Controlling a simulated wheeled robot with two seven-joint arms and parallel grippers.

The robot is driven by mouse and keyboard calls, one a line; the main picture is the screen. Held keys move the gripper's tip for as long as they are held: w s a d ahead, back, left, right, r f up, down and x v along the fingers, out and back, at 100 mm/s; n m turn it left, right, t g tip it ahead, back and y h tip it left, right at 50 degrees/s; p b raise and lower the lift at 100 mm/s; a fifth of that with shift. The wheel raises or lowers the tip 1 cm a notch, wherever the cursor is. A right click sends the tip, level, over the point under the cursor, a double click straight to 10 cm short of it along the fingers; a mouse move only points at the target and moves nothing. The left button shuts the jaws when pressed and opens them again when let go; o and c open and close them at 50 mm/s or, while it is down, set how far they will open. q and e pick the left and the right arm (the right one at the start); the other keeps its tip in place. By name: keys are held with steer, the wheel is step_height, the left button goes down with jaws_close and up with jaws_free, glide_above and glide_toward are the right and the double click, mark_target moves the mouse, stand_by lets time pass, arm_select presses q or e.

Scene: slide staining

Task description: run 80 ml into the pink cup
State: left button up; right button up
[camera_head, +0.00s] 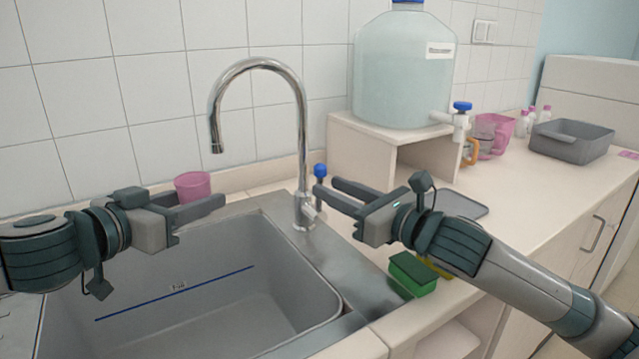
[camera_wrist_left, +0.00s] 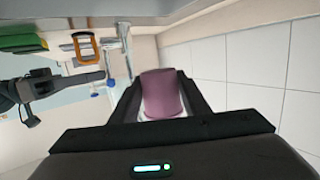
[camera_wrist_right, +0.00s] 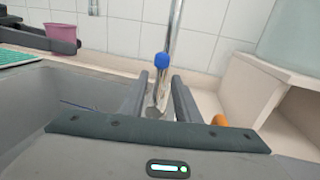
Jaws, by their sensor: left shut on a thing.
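The pink cup (camera_head: 192,185) is upright between the fingers of my left gripper (camera_head: 197,203), which is shut on it. It fills the gap between them in the left wrist view (camera_wrist_left: 161,93). In the head view it shows below and slightly left of the chrome tap's spout (camera_head: 216,148). Its inside is not visible, and no water stream shows. The tap's blue knob (camera_head: 320,170) also shows in the right wrist view (camera_wrist_right: 161,60). My right gripper (camera_head: 325,190) is open and empty, its fingers apart and pointing toward the knob and tap base.
A grey sink (camera_head: 220,320) with a blue line lies below my arms. A large water bottle (camera_head: 403,75) with its own blue-topped tap (camera_head: 461,108) stands on a raised shelf at the right. A green sponge (camera_head: 412,274), pink jug (camera_head: 494,135) and grey bin (camera_head: 571,141) are on the counter.

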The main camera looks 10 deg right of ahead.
mark_target(319, 211)
steer(key=shift+x, duration=2.25)
steer(key=shift+c, duration=0.2)
jaws_close()
